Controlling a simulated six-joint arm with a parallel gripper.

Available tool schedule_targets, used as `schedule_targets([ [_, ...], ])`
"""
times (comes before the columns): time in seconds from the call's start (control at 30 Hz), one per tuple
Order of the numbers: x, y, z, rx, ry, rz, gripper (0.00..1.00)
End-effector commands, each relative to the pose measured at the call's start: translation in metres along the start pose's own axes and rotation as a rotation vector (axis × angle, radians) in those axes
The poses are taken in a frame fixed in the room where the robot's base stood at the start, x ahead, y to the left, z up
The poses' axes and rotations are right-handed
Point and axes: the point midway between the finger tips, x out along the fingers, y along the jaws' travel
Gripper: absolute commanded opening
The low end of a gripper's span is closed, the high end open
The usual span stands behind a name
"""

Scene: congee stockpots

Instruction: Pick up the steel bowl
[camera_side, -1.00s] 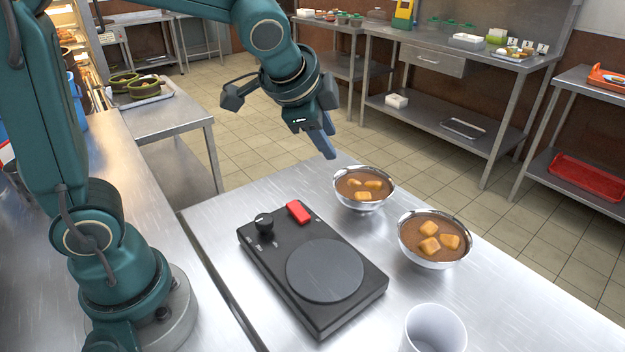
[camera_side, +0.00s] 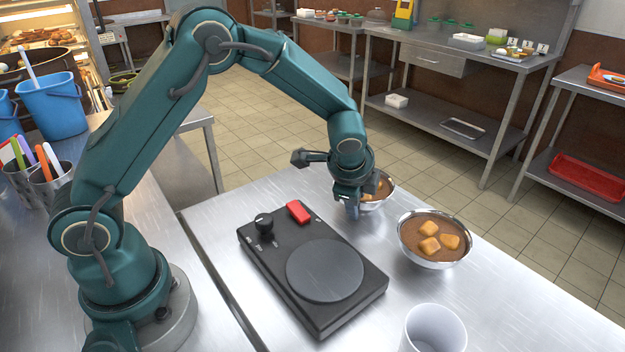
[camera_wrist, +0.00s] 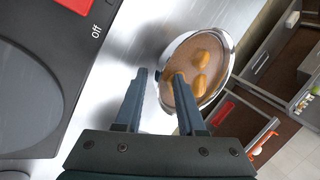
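Two steel bowls of brown liquid with orange-brown cubes stand on the steel table. In the side view, the far bowl (camera_side: 377,206) is partly hidden behind my gripper (camera_side: 352,212); the nearer bowl (camera_side: 430,263) is clear of it. The far bowl also shows in the wrist view (camera_wrist: 178,43). There my gripper (camera_wrist: 159,76) is open, its fingers apart at the bowl's near-left edge. The right finger overlaps the bowl's inside and the left finger is outside it. I cannot tell whether either finger touches the rim.
A black hot plate (camera_side: 325,270) with a knob and a red switch (camera_side: 298,212) sits left of the bowls. A white cup (camera_side: 433,330) stands at the front edge of the picture. Bare table lies between the hot plate and the nearer bowl.

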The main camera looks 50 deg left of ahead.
Motion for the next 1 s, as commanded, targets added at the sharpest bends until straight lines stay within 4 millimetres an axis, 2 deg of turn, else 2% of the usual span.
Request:
schedule_targets([
  [0.1,0.0060,0.0002,0.0006,0.000,-0.001,0.001,0.39],
  [0.37,0.0066,-0.0001,0.0003,-0.001,0.000,0.000,0.39],
  [0.4,0.0066,-0.0001,0.0003,-0.001,0.000,0.000,0.23],
  [0.47,0.0065,0.0000,0.0003,-0.001,0.000,0.000,0.00],
  [1.0,0.0063,-0.0001,0.0002,-0.001,0.000,0.000,0.00],
])
